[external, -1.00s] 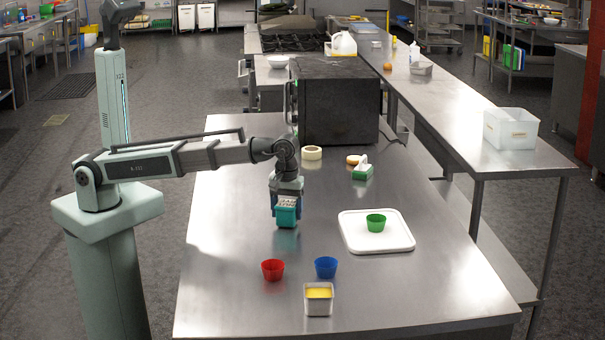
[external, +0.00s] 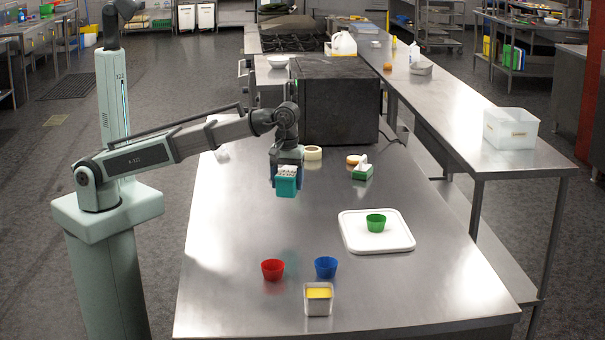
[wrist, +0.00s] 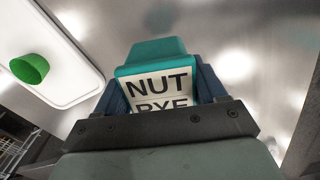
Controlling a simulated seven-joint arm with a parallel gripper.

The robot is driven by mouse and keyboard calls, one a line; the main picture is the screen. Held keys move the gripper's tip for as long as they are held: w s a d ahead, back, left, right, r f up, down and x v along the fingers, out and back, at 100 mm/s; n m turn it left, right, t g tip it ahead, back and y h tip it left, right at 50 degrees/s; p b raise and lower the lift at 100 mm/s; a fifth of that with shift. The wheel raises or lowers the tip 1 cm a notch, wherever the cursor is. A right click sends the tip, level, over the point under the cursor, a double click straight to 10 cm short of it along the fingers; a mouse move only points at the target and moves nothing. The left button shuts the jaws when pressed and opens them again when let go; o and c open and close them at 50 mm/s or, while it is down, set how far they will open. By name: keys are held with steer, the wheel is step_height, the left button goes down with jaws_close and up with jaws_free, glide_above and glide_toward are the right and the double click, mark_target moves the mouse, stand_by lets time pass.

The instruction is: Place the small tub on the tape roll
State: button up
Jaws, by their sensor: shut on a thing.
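My gripper (external: 287,170) is shut on a small teal tub (external: 286,187) and holds it up in the air above the steel table. In the wrist view the tub (wrist: 152,58) sits between the two dark blue fingers, with a white label reading "NUT" and a partly hidden second line. The tape roll (external: 313,153), a pale cream ring, lies flat on the table in front of the black oven, just right of and behind my gripper in the external view. The tub is apart from the roll.
A green-and-white brush or sponge (external: 362,171) and a small tan round item (external: 353,159) lie right of the roll. A white board (external: 350,235) bears a green cup (external: 376,222). Red (external: 272,270) and blue (external: 326,267) cups and a yellow-filled container (external: 318,308) stand in front.

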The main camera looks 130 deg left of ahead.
steer(key=s+a+r+n, duration=0.1)
steer(key=s+a+n, duration=0.2)
steer(key=s+a, duration=0.9)
steer(key=s+a+n, duration=0.2)
steer(key=s+a, duration=0.7)
steer(key=a, duration=0.8)
steer(key=s+a+r+n, duration=0.1)
steer(key=s+a+n, duration=0.2)
steer(key=s+a, duration=0.9)
steer(key=m, duration=0.5)
glide_above(312, 149)
steer(key=shift+s+f, duration=0.1)
steer(key=shift+f, duration=3.95)
steer(key=shift+f, duration=0.15)
steer(key=o, duration=1.2)
